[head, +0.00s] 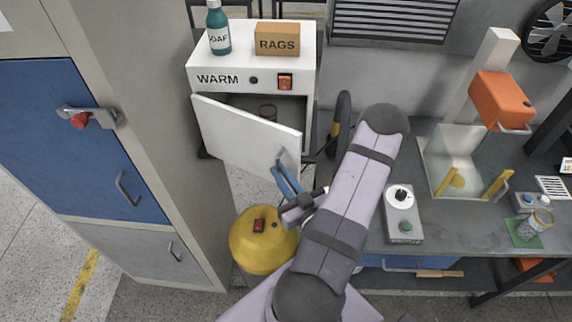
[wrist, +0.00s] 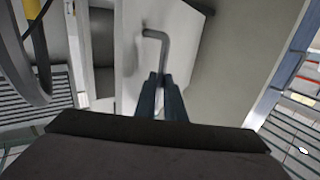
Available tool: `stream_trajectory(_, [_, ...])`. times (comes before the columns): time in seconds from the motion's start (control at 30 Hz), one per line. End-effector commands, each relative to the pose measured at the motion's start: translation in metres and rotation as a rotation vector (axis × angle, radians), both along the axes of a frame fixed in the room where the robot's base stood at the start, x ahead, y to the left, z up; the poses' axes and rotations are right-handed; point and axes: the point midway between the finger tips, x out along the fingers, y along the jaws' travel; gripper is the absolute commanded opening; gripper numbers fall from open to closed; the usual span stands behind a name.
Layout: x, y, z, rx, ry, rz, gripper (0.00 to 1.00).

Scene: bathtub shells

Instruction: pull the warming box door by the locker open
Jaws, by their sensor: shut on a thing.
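The warming box (head: 226,80), white and marked WARM, stands beside the tall locker (head: 160,120). My gripper (head: 287,180) is at the door's right part in the head view. In the wrist view, the grey bar handle (wrist: 157,50) runs down between my gripper's blue fingers (wrist: 160,88), which are shut on it.
A soap bottle (head: 218,30) and a RAGS box (head: 277,39) stand on the warming box. A yellow round container (head: 262,242) is below the door. The locker's blue door (head: 70,130) has a red-knobbed latch (head: 82,119). A workbench (head: 430,230) with several devices fills the right.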

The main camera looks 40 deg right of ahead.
Motion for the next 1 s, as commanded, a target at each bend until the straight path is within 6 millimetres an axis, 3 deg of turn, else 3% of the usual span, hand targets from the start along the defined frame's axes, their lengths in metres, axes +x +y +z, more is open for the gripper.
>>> stream_trajectory(0.27, [0.002, 0.003, 0.003, -0.005, -0.009, 0.011, 0.0])
stream_trajectory(0.3, [0.002, 0.002, 0.003, -0.005, -0.009, 0.011, 0.14])
stream_trajectory(0.37, [0.001, 0.002, 0.003, -0.005, -0.008, 0.01, 0.28])
stream_trajectory(0.77, [-0.001, 0.001, 0.001, -0.002, -0.005, 0.003, 0.28])
stream_trajectory(1.0, [-0.015, 0.002, 0.001, 0.001, -0.002, -0.001, 0.28])
